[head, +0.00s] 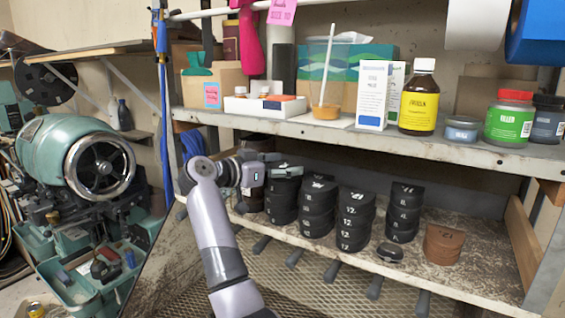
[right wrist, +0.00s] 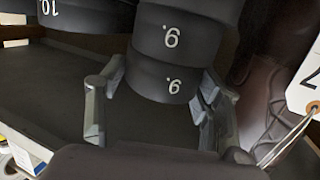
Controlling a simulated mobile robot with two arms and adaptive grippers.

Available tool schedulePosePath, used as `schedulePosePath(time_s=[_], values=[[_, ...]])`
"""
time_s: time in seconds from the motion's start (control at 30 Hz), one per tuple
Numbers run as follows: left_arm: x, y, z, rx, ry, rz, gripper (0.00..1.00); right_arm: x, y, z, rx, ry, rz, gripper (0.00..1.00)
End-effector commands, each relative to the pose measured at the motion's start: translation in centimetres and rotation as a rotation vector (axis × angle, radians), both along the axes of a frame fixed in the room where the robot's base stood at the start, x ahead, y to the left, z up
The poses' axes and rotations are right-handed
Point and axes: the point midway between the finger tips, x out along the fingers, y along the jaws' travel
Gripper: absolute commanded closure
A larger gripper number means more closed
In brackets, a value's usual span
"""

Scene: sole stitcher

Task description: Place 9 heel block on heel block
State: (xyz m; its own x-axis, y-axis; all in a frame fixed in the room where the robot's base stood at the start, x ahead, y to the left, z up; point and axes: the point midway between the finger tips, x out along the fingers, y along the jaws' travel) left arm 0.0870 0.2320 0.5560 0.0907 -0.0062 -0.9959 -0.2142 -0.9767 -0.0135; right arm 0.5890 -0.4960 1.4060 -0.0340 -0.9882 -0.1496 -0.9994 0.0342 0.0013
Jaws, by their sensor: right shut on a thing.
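My right gripper (head: 268,172) is shut on a black heel block (head: 287,171) at the top of the leftmost black stack (head: 281,208) on the lower shelf. In the right wrist view, the fingers of my right gripper (right wrist: 155,105) are on both sides of the dark block (right wrist: 145,122). A 9 heel block (right wrist: 190,35) lies directly against it in line with the stack. I cannot tell whether the held block bears fully on the stack. The fingers partly hide it in the head view. My left gripper is not in view.
Several black heel block stacks stand to the right, including one marked 12 (head: 354,220). The upper shelf (head: 420,143) with bottles and boxes is close above the gripper. A white tag (right wrist: 306,80) hangs near it.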

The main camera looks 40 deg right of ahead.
Motion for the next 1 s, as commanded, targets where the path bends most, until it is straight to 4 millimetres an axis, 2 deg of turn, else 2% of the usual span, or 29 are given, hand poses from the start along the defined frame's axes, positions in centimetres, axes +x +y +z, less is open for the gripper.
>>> schedulePosePath(time_s=[0.27, 0.3, 0.57, 0.93, 1.0], values=[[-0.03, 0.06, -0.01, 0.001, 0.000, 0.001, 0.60, -0.01, 0.02, -0.16, -0.001, -0.001, 0.000, 0.72], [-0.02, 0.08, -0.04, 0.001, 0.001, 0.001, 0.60, -0.01, 0.02, -0.19, 0.000, -0.001, 0.000, 0.38], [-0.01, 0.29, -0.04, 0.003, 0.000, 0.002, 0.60, -0.01, 0.03, -0.18, 0.000, -0.001, 0.000, 0.20], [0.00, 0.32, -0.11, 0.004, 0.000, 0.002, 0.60, -0.02, 0.01, 0.06, 0.000, -0.002, 0.000, 0.19], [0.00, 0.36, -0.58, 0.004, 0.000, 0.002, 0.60, 0.07, 0.68, -0.12, 0.001, -0.002, 0.002, 0.19]])
